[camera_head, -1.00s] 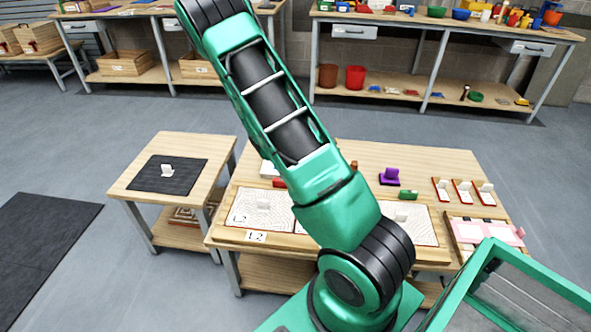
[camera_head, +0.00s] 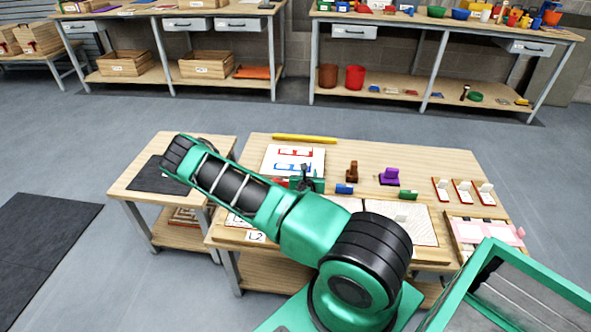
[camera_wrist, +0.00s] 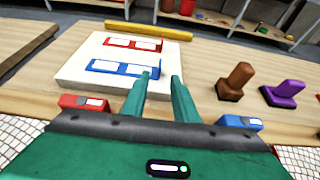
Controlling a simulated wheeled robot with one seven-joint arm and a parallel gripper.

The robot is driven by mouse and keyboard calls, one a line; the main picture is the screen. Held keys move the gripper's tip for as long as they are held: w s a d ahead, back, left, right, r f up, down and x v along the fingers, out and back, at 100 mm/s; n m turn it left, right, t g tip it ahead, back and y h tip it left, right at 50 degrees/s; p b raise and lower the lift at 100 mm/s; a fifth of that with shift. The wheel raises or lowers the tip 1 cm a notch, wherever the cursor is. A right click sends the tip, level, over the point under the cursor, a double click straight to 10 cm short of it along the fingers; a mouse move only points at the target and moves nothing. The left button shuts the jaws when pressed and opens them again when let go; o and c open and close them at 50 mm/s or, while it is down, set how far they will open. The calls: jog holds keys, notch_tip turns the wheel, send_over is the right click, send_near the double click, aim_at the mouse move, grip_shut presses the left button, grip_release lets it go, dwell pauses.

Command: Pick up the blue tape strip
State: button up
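A blue strip (camera_wrist: 128,68) with white rectangular parts lies on a white board (camera_wrist: 75,73) in the wrist view, nearer me than a similar red strip (camera_wrist: 132,43). Both strips also show in the head view, the blue one (camera_head: 289,168) below the red. My gripper (camera_wrist: 160,77) is open with nothing between its fingers. Its left fingertip overlaps the right end of the blue strip in the picture; I cannot tell whether they touch. In the head view my gripper (camera_head: 306,178) is over the table at the board's near right edge.
A yellow bar (camera_wrist: 150,31) lies behind the board. A brown stamp-like block (camera_wrist: 236,80) and a purple one (camera_wrist: 283,93) stand to the right. Small red (camera_wrist: 83,103) and blue (camera_wrist: 240,122) blocks sit nearer me. The wood between board and brown block is clear.

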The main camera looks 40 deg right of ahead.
jog(key=x, duration=1)
jog(key=shift+w+f, duration=0.1)
jog(key=shift+c, duration=0.4)
grip_shut()
